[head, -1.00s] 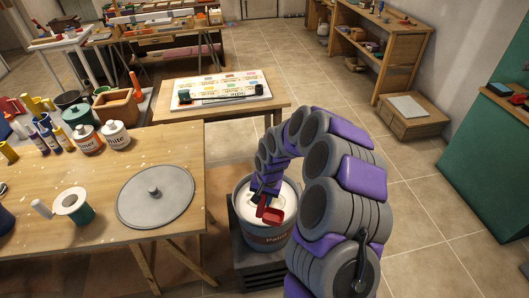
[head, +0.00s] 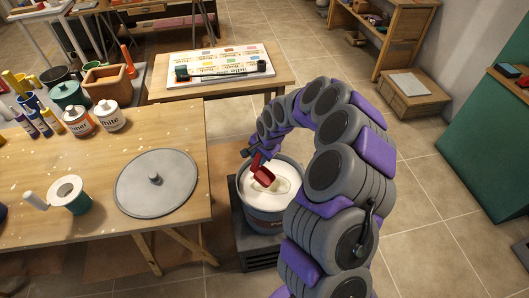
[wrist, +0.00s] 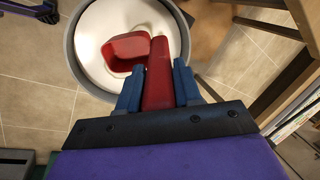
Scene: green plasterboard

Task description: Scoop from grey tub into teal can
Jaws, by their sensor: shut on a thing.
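The grey tub (head: 268,222) stands on a dark low stand, right of the table, filled with white material that has a beige-edged hollow in it. My gripper (head: 253,155) is shut on the handle of a red scoop (head: 262,174), with the scoop over the tub's opening. In the wrist view, the blue fingers (wrist: 158,88) clasp the red handle, and the scoop's bowl (wrist: 125,50) lies over the white contents. I cannot tell whether the bowl holds anything.
A round grey lid (head: 155,183) lies on the wooden table (head: 110,225) between the teal can and the tub. Paint tins and a teal pot (head: 68,95) stand behind. A smaller table (head: 215,93) with a colour chart is beyond.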

